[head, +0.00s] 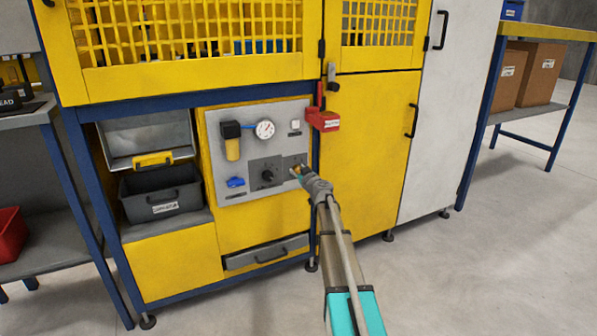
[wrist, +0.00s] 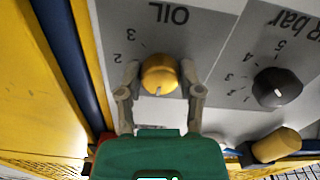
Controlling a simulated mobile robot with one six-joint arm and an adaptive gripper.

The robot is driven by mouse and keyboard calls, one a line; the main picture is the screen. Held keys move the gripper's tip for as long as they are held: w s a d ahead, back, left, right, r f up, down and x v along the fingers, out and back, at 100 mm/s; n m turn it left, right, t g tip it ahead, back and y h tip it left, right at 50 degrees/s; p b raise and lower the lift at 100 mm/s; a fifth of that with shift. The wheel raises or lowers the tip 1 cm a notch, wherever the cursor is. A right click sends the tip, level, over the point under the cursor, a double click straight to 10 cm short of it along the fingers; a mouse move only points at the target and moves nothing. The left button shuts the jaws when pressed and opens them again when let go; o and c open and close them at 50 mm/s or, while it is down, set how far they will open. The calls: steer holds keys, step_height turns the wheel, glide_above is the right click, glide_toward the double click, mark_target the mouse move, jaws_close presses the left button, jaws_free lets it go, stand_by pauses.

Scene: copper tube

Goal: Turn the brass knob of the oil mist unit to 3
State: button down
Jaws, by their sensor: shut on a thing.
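The brass knob (wrist: 160,70) of the oil mist unit sits on a grey plate marked OIL, which reads upside down in the wrist view. The numerals 2 and 3 show to its upper left; other marks near the fingers are hidden or unclear. A small pale mark shows at the knob's lower edge, pointing down in the picture, away from the 3. My gripper (wrist: 161,82) is shut on the knob, one finger on each side. In the head view, my gripper (head: 306,174) reaches the panel's lower right, and little of the knob (head: 297,170) shows.
A black knob (wrist: 277,88) with a bar scale is beside the brass knob. The grey panel (head: 222,180) also carries a pressure gauge (head: 265,129) and a blue fitting (head: 235,182). A red box (head: 323,121) sticks out above my gripper. The floor at right is clear.

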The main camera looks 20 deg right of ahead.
steer(key=shift+d, duration=0.1)
steer(key=shift+m, duration=0.3)
steer(key=m, duration=0.9)
steer(key=shift+m, duration=0.3)
steer(key=m, duration=0.3)
steer(key=shift+m, duration=0.4)
steer(key=m, duration=1.3)
